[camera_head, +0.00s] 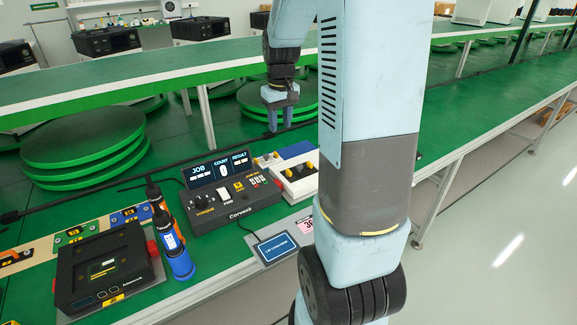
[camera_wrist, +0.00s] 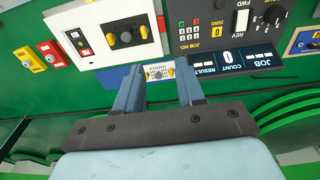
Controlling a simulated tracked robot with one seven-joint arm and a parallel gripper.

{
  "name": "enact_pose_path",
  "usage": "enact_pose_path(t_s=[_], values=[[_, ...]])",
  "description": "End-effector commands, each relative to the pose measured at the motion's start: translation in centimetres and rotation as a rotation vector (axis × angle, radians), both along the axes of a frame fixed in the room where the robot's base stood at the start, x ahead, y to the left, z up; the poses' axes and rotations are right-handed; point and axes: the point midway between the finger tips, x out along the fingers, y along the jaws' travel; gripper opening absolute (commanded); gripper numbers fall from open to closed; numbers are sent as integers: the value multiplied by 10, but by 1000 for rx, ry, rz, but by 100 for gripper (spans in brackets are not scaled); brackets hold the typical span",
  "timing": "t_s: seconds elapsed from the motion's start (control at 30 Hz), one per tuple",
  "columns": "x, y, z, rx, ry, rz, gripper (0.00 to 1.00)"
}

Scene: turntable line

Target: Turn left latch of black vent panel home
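The black vent panel (camera_head: 298,171) sits on a white block right of the console in the head view, with one yellow latch (camera_head: 288,173) left and another (camera_head: 309,164) right. The wrist view, turned round, shows the panel (camera_wrist: 126,33) at upper left with both latches; their exact angles are too small to tell. A white vent panel (camera_wrist: 159,75) with two yellow latches shows between my fingertips. My gripper (camera_head: 280,118) is open and empty, with its fingers wide apart. It is above the table, behind the black panel, and touches neither panel.
The console (camera_head: 235,205) with lit displays stands left of the panels. A black device (camera_head: 100,270) and orange and blue screwdrivers (camera_head: 176,250) are farther left. A small blue screen (camera_head: 276,248) is at the front edge. Green round plates (camera_head: 85,145) are stacked behind.

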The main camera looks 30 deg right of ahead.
Motion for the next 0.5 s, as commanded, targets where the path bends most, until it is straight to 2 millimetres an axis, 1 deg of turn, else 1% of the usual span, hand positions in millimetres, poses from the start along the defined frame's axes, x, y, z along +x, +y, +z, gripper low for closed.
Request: enact_pose_path(t_s=[0.03,0.2,0.3,0.5], values=[[7,-10,-14,5,22,-2,38],[23,-33,-47,13,64,2,38],[27,-41,-60,16,81,6,38],[30,-47,-73,20,93,7,38]])
